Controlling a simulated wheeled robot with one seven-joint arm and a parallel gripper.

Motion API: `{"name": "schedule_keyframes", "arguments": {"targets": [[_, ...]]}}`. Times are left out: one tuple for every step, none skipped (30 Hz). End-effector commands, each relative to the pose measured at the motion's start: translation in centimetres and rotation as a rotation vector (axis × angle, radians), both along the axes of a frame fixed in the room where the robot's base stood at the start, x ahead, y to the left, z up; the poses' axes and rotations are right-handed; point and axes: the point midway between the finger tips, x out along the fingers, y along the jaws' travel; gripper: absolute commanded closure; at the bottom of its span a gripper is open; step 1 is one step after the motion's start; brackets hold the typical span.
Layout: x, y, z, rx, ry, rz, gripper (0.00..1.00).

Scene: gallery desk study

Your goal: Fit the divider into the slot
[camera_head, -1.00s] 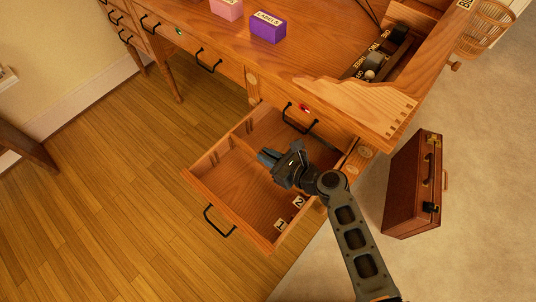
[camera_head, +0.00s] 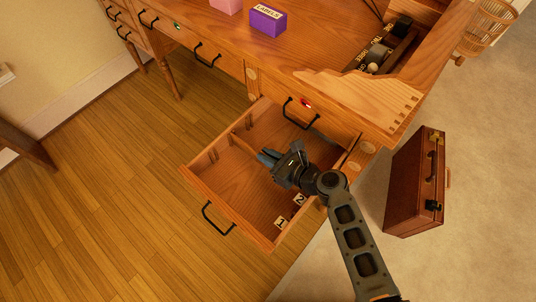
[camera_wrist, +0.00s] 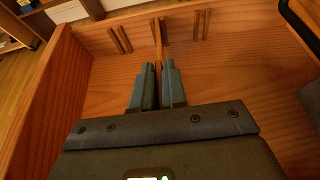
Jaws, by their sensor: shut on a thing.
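The divider (camera_head: 243,142) is a thin wooden strip in the open drawer (camera_head: 228,200). My gripper (camera_head: 268,158) is inside the drawer, with its fingers shut on the divider's near end. In the wrist view, the divider (camera_wrist: 158,38) runs from between my fingertips (camera_wrist: 156,68) to the far drawer wall. Its far end is at the middle pair of wooden ribs. Another rib pair (camera_wrist: 120,40) stands left of it and one (camera_wrist: 201,25) stands right. I cannot tell whether the divider sits fully between its ribs. My arm hides part of the drawer's near right side.
Number tags 1 (camera_head: 281,222) and 2 (camera_head: 299,199) are at the drawer's right side. The desk front with a black handle (camera_head: 301,114) stands above the drawer. A brown case (camera_head: 413,185) stands on the carpet at right. The drawer floor left of my gripper is clear.

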Motion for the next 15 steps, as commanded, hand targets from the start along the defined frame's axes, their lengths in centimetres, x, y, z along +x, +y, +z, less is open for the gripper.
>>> {"name": "schedule_keyframes", "arguments": {"targets": [[0.02, 0.01, -0.20, 0.000, 0.000, 0.000, 1.00], [0.02, 0.00, -0.28, 0.000, 0.000, 0.000, 1.00], [0.02, 0.00, -0.36, 0.000, 0.000, 0.000, 1.00], [0.03, 0.00, -0.43, 0.000, 0.000, 0.000, 1.00], [0.02, 0.01, -0.50, 0.000, 0.000, 0.000, 1.00], [0.02, 0.01, -0.59, 0.000, 0.000, 0.000, 1.00], [0.02, 0.01, -0.66, 0.000, 0.000, 0.000, 1.00], [0.02, 0.01, -0.72, 0.000, 0.000, 0.000, 1.00], [0.03, 0.00, -0.82, 0.000, 0.000, 0.000, 1.00], [0.02, 0.00, -0.88, 0.000, 0.000, 0.000, 1.00], [0.03, 0.00, -0.95, 0.000, 0.000, 0.000, 1.00], [0.03, 0.00, -0.94, 0.001, -0.001, 0.000, 0.87], [0.03, 0.00, -0.86, 0.001, -0.001, 0.000, 0.84], [0.03, 0.00, -0.85, 0.001, -0.001, 0.000, 0.81], [0.02, 0.01, -0.85, 0.001, -0.001, 0.000, 0.77]]}}
